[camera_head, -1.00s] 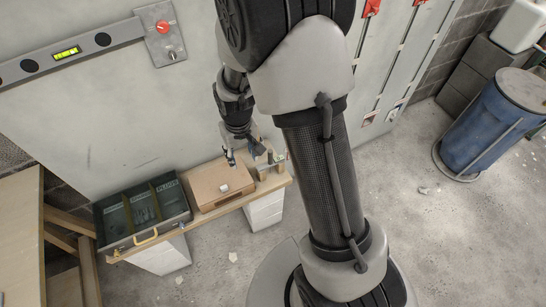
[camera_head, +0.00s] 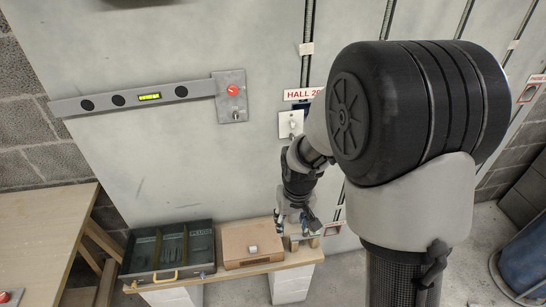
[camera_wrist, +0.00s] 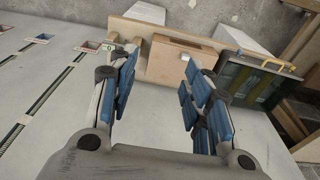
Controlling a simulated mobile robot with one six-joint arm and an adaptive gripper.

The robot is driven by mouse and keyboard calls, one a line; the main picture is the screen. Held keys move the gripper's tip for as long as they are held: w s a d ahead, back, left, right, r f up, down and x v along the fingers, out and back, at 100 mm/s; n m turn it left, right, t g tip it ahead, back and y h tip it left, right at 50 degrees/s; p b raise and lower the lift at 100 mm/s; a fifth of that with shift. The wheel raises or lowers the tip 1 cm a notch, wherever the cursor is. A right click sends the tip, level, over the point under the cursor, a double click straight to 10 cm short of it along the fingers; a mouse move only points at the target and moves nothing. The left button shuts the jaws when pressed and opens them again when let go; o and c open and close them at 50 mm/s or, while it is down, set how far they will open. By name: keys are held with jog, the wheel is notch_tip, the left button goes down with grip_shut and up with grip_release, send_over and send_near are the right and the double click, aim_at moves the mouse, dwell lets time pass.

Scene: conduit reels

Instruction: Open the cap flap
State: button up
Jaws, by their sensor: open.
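No part is plainly a cap flap, and I cannot tell which fitting it is. A pale plate with a small round fitting (camera_head: 290,124) is on the wall under the HALL label, above my gripper. A grey plate with a red button (camera_head: 232,95) and a small lever sits left of it. My gripper (camera_head: 303,226) hangs low near the right end of the narrow bench, by small items it partly hides. In the wrist view my gripper (camera_wrist: 160,68) has its blue-padded fingers wide apart with nothing between them; the brown box (camera_wrist: 184,53) shows beyond.
A narrow wooden bench (camera_head: 190,282) along the wall holds a dark green compartment tray (camera_head: 211,266) and the brown box (camera_head: 251,242). A spirit level (camera_head: 105,102) is on the wall. A table (camera_head: 45,228) stands left, a blue barrel (camera_head: 525,262) right. Vertical conduits run up the wall.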

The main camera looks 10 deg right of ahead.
jog(key=s+r+t, duration=0.2)
jog(key=s+r, duration=0.6)
jog(key=r, duration=0.7)
jog(key=s+r+t, duration=0.1)
jog(key=s+r, duration=0.4)
jog(key=s, duration=0.7)
jog(key=shift+s, duration=0.3)
jog(key=shift+w+r, duration=0.1)
